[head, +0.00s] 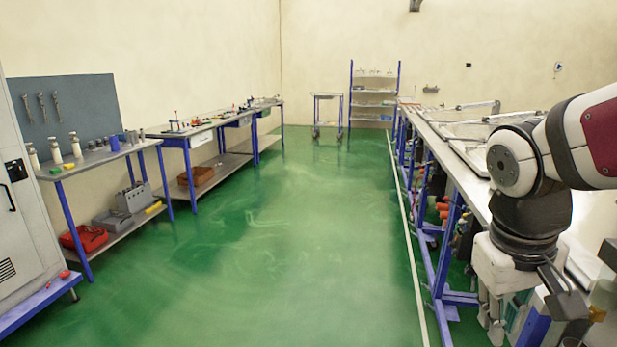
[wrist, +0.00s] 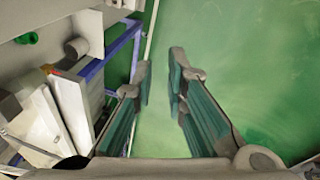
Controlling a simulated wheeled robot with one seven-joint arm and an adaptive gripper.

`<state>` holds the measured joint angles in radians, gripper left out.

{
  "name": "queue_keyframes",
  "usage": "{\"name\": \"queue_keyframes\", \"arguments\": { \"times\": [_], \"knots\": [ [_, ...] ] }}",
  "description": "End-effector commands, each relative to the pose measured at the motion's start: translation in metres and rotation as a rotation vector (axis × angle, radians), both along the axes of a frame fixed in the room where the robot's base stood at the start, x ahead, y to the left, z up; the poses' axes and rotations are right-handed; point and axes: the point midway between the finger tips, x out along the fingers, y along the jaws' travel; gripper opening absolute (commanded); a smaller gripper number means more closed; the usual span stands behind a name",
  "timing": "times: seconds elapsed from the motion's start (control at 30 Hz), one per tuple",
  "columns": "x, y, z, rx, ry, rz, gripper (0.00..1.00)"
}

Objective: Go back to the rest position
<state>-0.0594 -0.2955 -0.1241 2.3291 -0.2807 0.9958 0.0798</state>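My gripper (wrist: 160,84) shows in the wrist view with its two teal-padded fingers apart and nothing between them. Green floor shows through the gap. In the head view my arm comes in from the right edge and bends down beside the right-hand workbench (head: 443,148). The fingertips cannot be made out clearly there. In the wrist view the bench's blue frame (wrist: 122,50) lies to the left of the fingers.
White box-like items (wrist: 72,105) stand close left of the gripper. The green floor (head: 290,240) is clear down the aisle. Left benches (head: 205,128) carry tools and bottles. A trolley (head: 327,112) and a shelf rack (head: 374,103) stand at the far end.

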Motion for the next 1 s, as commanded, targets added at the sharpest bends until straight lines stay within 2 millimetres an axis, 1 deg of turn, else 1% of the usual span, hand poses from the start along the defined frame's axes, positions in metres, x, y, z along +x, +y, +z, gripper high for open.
{"name": "queue_keyframes", "arguments": {
  "times": [0.03,0.2,0.3,0.43,0.6,1.0],
  "knots": [
    [-0.008,0.008,0.007,0.025,-0.043,0.003,0.13],
    [-0.032,0.035,0.022,0.103,-0.167,0.020,0.13],
    [-0.045,0.049,0.028,0.141,-0.232,0.030,0.13],
    [-0.057,0.062,0.033,0.175,-0.296,0.041,0.13],
    [-0.064,0.070,0.035,0.193,-0.334,0.048,0.13],
    [-0.065,0.071,0.035,0.195,-0.337,0.049,0.13]
  ]
}}
